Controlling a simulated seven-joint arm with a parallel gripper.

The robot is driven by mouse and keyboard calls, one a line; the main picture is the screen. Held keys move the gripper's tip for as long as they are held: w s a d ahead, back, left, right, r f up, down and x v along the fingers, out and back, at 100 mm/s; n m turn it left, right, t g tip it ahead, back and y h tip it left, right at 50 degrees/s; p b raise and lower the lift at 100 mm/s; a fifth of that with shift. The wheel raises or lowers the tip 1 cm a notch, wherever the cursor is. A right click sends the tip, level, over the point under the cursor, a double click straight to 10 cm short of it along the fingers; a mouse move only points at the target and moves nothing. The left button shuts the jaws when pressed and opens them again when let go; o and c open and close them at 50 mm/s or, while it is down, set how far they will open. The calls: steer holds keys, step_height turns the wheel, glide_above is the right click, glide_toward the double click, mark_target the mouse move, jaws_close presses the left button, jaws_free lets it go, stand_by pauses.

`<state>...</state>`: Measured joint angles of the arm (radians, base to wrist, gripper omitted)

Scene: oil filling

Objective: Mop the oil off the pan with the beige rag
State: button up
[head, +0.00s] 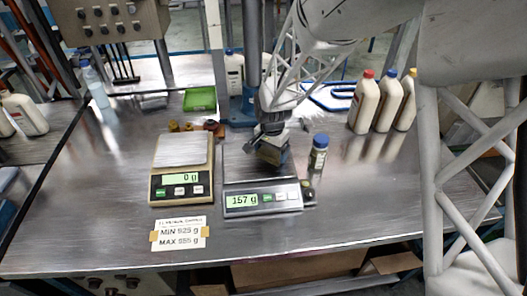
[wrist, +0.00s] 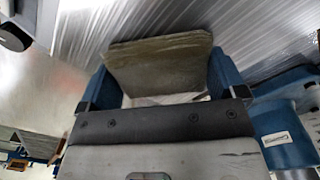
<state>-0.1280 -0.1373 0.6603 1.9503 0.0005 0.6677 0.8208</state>
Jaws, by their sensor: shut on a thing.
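My gripper (head: 270,143) is shut on the beige rag (head: 273,154), above the pan (head: 236,162) of the right scale. In the wrist view the rag (wrist: 160,62) is a folded, dull beige pad between the two blue fingers of my gripper (wrist: 160,80). The right scale (head: 262,198) reads 157 g. I cannot make out oil on its pan, which my gripper and the rag partly cover. I cannot tell whether the rag touches the pan.
A left scale (head: 181,188) reads 0 g, with a MIN/MAX card (head: 180,233) in front. A blue-capped bottle (head: 318,155) stands close right of the pan. Several white bottles (head: 364,105) stand back right. A green tray (head: 200,99) lies behind. The front left table is clear.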

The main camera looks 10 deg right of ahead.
mark_target(290, 155)
steer(key=shift+d, duration=3.25)
steer(key=shift+a, duration=0.1)
steer(key=shift+s+a, duration=0.35)
steer(key=shift+a, duration=0.45)
steer(key=shift+s+a, duration=0.3)
steer(key=shift+a, duration=0.5)
steer(key=shift+s+a, duration=0.35)
steer(key=shift+a, duration=0.45)
steer(key=shift+r, duration=3.5)
